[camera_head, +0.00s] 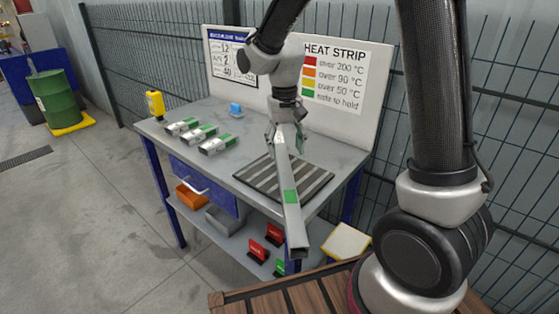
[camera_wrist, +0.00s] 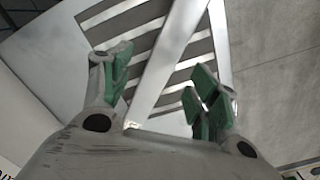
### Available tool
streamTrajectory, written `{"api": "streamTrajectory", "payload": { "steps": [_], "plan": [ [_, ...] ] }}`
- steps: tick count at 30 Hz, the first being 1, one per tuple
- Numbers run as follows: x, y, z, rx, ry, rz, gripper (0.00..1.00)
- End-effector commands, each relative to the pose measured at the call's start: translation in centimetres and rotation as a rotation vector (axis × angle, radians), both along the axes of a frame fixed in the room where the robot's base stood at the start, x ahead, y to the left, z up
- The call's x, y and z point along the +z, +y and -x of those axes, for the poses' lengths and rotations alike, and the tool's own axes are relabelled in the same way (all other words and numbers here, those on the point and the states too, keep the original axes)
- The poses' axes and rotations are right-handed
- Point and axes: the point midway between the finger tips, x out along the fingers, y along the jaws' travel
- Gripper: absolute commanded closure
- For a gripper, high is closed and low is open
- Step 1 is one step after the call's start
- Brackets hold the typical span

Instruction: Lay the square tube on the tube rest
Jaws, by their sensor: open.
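The square tube (camera_head: 293,222) is long and pale grey with a green patch midway. It runs from under my gripper (camera_head: 285,140) toward the front, its open near end jutting past the table's front edge. The slatted dark-and-light panel on the table, apparently the tube rest (camera_head: 316,178), lies beneath it. In the wrist view the tube (camera_wrist: 178,45) crosses the slats (camera_wrist: 122,30) diagonally and passes between the green-padded fingers of my gripper (camera_wrist: 160,88). The fingers are open, apart from the tube. I cannot tell whether the tube touches the slats all along.
Several short pieces with green marks (camera_head: 200,134), a yellow bottle (camera_head: 155,104) and a blue object (camera_head: 235,108) stand on the table (camera_head: 150,128). A heat strip board (camera_head: 335,75) rises behind. The table's front middle is clear.

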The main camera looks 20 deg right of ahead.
Motion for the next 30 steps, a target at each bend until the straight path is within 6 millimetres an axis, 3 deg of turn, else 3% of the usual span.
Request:
{"api": "streamTrajectory", "payload": {
  "steps": [2,7,22,30],
  "plan": [
    [0.8,0.4,-1.3,-0.062,-0.041,-0.012,0.39],
    [0.5,0.5,-1.5,-0.132,-0.052,-0.015,0.39],
    [-6.2,0.0,-1.4,-0.137,-0.05,-0.014,0.39],
    [-7.0,0.0,-1.5,-0.136,-0.052,-0.015,0.39]
  ]
}}
